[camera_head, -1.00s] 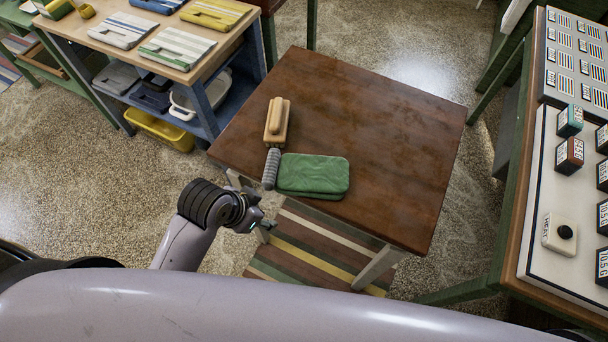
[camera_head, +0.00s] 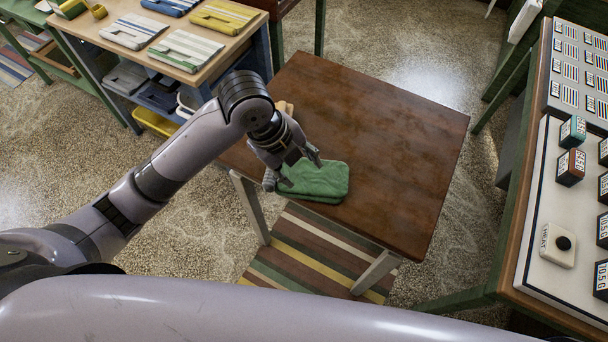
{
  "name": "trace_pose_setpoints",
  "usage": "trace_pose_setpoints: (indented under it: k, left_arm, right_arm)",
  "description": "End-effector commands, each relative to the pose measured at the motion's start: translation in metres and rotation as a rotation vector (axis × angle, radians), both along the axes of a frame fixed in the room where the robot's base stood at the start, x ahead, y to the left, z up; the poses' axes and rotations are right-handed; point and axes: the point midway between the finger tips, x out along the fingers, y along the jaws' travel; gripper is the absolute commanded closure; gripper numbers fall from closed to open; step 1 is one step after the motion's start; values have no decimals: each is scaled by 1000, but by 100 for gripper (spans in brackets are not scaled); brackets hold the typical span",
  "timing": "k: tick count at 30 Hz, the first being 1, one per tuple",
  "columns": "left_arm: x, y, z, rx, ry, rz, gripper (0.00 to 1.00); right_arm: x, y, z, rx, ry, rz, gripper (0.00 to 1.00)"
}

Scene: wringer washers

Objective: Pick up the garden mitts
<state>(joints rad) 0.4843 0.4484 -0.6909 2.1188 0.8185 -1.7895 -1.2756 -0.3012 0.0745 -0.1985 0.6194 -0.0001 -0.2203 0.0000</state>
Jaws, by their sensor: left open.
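The green garden mitts (camera_head: 325,185) lie flat on the brown wooden table (camera_head: 390,140), near its front left edge. My left gripper (camera_head: 302,171) is open over the left part of the mitts, fingers pointing down toward them. I cannot tell whether the fingertips touch the mitts. The gripper hides the mitts' upper left corner. My right gripper is not in view.
A tan and grey tool (camera_head: 286,107) lies beside the mitts, mostly hidden by my left arm. The table's right side is clear. A shelf unit (camera_head: 115,55) with folded cloths stands at the upper left. A white panel with labelled blocks (camera_head: 570,167) stands at right.

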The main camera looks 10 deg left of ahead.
Motion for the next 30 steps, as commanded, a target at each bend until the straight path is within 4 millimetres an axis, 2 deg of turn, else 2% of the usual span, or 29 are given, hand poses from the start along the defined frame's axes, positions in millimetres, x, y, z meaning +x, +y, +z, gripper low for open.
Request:
trace_pose_setpoints:
  k: [1, 3, 9, 12, 16, 20, 30]
  left_arm:
    - [10, 8, 12, 54, -27, -116, 52]
    - [18, 18, 25, 121, -42, -282, 52]
    - [36, 54, 64, 271, -37, -662, 52]
    - [41, 68, 79, 311, -24, -775, 52]
    - [43, 77, 89, 332, -11, -855, 52]
    - [43, 79, 81, 334, -3, -875, 52]
    - [42, 78, 10, 332, -3, -872, 52]
  right_arm:
    - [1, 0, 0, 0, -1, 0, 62]
    - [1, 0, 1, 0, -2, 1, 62]
    - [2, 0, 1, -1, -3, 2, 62]
    - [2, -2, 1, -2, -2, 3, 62]
    - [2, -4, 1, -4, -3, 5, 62]
    - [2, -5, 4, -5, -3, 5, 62]
    - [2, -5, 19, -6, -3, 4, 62]
